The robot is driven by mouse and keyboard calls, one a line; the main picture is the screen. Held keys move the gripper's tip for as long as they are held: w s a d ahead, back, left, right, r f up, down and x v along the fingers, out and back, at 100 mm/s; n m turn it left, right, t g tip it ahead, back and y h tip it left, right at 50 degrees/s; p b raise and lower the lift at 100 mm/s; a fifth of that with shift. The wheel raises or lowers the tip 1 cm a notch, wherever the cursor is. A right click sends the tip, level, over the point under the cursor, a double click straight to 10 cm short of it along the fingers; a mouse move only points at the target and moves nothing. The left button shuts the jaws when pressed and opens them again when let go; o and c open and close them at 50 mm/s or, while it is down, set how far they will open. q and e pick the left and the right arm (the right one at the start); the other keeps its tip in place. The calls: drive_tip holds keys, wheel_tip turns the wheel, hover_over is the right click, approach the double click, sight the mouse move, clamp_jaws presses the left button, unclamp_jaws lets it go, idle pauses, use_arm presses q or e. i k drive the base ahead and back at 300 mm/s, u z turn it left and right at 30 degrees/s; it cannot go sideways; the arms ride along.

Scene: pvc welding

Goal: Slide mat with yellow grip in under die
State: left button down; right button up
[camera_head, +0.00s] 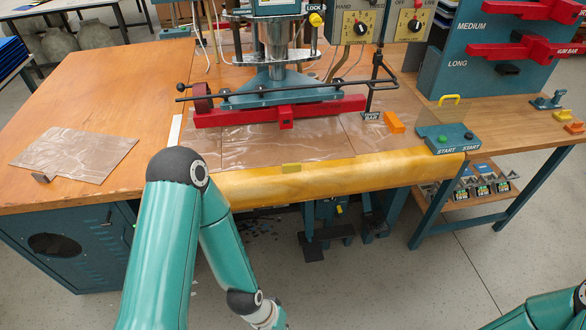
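A clear, wrinkled sheet, seemingly the mat (270,147), lies flat on the table in front of and partly below the red die (240,116). Only a piece of my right arm shows at the bottom right corner.
Another clear sheet (80,152) with a small dark grip (42,178) lies on the left table. A white strip (175,130), an orange block (394,122) and a green start-button box (447,138) flank the work area. A rod (290,89) runs above the die.

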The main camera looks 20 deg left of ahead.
sight(248, 146)
drive_tip(key=u, duration=0.05)
drive_tip(key=i, duration=1)
drive_tip(key=z, duration=0.05)
